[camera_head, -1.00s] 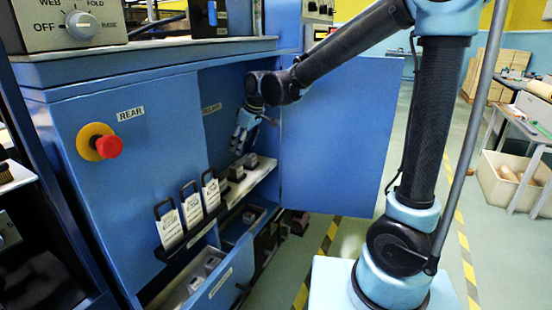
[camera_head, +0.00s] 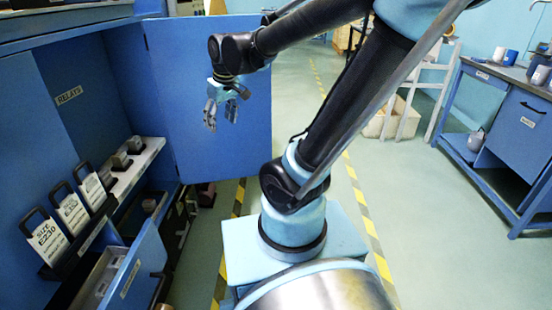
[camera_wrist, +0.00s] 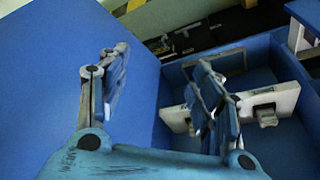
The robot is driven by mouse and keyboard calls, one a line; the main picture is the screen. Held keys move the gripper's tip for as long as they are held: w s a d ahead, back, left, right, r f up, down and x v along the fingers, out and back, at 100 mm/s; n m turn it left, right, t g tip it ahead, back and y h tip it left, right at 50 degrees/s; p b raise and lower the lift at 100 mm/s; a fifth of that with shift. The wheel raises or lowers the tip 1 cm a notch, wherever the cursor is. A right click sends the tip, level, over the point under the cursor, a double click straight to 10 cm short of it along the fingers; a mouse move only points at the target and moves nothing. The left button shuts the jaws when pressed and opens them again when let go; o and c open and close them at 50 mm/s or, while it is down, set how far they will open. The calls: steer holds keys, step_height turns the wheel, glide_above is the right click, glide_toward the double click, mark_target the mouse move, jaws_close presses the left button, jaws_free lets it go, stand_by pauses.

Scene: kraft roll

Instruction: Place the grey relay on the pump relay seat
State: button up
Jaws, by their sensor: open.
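My gripper (camera_head: 220,115) hangs open and empty in front of the open blue door (camera_head: 222,150), to the right of the cabinet's relay shelf (camera_head: 122,182). On that shelf stand small dark and grey relay-like blocks, one at the near end (camera_head: 121,161) and one further back (camera_head: 135,145). I cannot tell which is the grey relay or which place is the pump relay seat. In the wrist view the two fingers stand wide apart around my gripper's empty gap (camera_wrist: 160,65). A white strip (camera_wrist: 285,98) with a small grey piece (camera_wrist: 266,116) shows at right, partly hidden by the right finger.
Several white cards in black holders (camera_head: 72,212) stand along the cabinet front. Below them an open drawer (camera_head: 140,265) juts out.

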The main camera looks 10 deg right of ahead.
steer(key=s+d+f+m, duration=0.3)
steer(key=s+d+f, duration=0.1)
steer(key=s+d, duration=0.3)
steer(key=s+d+f+m+h, duration=0.1)
steer(key=s+d+f+m, duration=0.2)
steer(key=s+d+f, duration=0.2)
steer(key=s+d, duration=0.2)
steer(key=d, duration=0.1)
steer(key=shift+d+m+g+h, duration=0.25)
steer(key=shift+m+g+h, duration=0.05)
steer(key=shift+m+g, duration=0.1)
